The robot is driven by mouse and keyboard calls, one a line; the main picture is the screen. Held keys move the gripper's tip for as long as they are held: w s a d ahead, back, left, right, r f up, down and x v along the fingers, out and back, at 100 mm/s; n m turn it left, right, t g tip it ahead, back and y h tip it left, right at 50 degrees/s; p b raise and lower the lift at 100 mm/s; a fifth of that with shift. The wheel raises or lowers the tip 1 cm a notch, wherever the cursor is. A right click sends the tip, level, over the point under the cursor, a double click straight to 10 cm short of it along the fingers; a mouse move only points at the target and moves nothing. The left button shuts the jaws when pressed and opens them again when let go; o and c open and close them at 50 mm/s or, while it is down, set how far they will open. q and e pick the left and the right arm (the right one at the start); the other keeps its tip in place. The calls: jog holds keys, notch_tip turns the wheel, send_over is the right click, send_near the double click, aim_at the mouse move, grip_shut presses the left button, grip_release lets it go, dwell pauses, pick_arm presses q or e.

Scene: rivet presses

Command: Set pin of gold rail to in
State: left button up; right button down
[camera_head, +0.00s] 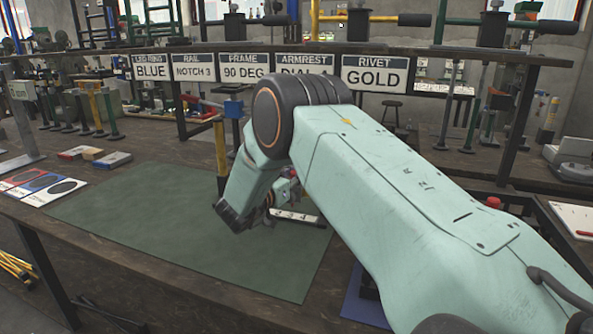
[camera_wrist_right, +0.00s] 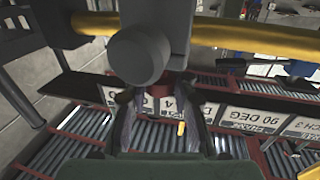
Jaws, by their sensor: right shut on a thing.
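In the right wrist view a gold rail (camera_wrist_right: 245,40) runs across the top, passing behind a grey block with a round grey knob (camera_wrist_right: 140,55). My right gripper (camera_wrist_right: 160,100) has its two fingers closed around a dark red part (camera_wrist_right: 158,91) just below that block, which looks like the pin. How far in the pin sits cannot be seen. In the head view my right arm reaches over the bench and hides most of the gripper and work. A gold post (camera_head: 221,148) stands just left of the arm. A strip with markings (camera_head: 298,217) lies beside the wrist. My left gripper is not in view.
A green mat (camera_head: 130,225) covers the bench, mostly clear on its left. Small boxes (camera_head: 95,155) and picture cards (camera_head: 40,185) lie left of it. Signs, including RIVET GOLD (camera_head: 374,75), hang from a shelf behind. Stands and tools line the back.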

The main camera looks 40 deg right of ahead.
jog(key=c, duration=1.3)
grip_release()
jog(key=shift+w+f, duration=0.1)
jog(key=shift+f, duration=0.2)
jog(key=shift+o, duration=1.2)
jog(key=shift+r, duration=0.1)
jog(key=shift+a, duration=0.1)
jog(key=shift+a, duration=0.3)
jog(key=v, duration=1.1)
jog(key=shift+s, duration=0.3)
jog(key=shift+a, duration=0.25)
